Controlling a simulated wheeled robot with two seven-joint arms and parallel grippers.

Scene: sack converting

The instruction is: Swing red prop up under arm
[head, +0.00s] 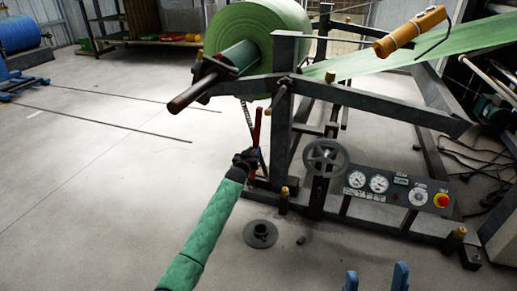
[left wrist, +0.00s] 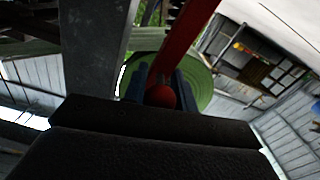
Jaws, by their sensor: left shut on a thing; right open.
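The red prop (head: 257,126) stands nearly upright beside the grey upright post (head: 283,140), below the machine's grey arm (head: 240,89) that carries the green roll (head: 262,27). My left gripper (head: 250,157), on the green-sleeved arm, is shut on the prop's lower part. In the left wrist view the prop (left wrist: 187,38) runs up from between the blue fingers, its round red end nearest the camera.
A handwheel (head: 325,158) and a gauge panel (head: 396,189) stand right of the post. A round dark floor base (head: 260,234) lies below. An orange pendant (head: 410,31) hangs at upper right. Open concrete floor spreads to the left.

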